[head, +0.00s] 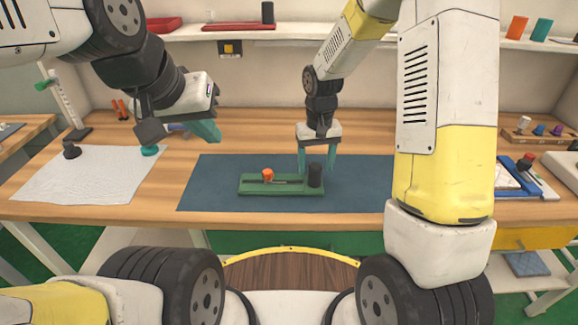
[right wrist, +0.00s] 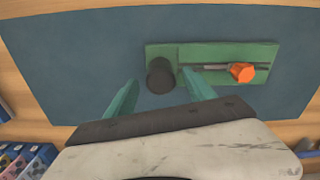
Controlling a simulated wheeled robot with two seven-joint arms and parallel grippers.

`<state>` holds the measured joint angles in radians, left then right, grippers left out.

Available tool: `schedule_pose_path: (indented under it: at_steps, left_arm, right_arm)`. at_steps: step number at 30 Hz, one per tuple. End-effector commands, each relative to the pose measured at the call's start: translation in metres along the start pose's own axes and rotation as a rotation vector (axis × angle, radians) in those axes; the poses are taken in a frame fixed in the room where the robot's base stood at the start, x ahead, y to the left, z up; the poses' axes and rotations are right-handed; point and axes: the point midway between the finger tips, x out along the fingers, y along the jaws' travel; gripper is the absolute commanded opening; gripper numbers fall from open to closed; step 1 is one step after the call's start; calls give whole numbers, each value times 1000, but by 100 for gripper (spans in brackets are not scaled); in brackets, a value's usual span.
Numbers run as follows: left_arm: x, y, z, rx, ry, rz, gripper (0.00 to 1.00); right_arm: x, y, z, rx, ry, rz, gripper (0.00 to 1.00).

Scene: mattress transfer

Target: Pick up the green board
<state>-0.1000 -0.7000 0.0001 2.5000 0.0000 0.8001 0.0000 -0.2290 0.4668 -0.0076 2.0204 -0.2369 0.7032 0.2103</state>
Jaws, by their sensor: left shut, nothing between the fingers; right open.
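The green board (head: 284,190) lies flat on a dark blue mat (head: 215,185) on the wooden table. It carries an orange knob (head: 268,175) in a slot and a black cylinder (head: 315,175) at its right end. My right gripper (head: 317,170) is open just above and behind the black cylinder end. In the right wrist view the board (right wrist: 212,52) lies past the fingertips (right wrist: 160,82), with the black cylinder (right wrist: 160,76) between and beyond them. I cannot tell whether a finger touches the board. My left gripper (head: 215,138) is shut and empty, raised over the table's left part.
A blue tray (head: 515,180) and a wooden rack (head: 540,135) stand at the right. The mat's left part is clear.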

Motion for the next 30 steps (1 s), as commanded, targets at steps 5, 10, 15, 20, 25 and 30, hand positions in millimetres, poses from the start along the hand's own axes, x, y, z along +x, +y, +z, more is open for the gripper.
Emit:
schedule_pose_path:
  at_steps: [5,10,15,20,25,30]
  left_arm:
    - [0,0,0,0,0,0,0]
    - [0,0,0,0,0,0,0]
    - [0,0,0,0,0,0,0]
    - [0,0,0,0,0,0,0]
    - [0,0,0,0,0,0,0]
    - [0,0,0,0,0,0,0]
  right_arm:
    - [27,-1,0,0,-4,1,63]
    - [34,-1,-1,1,-1,1,63]
    - [34,-1,-1,1,-1,0,61]
    - [34,-2,-1,0,-1,0,30]
    - [33,-2,-1,0,0,0,0]
    - [33,-2,-1,0,1,0,0]
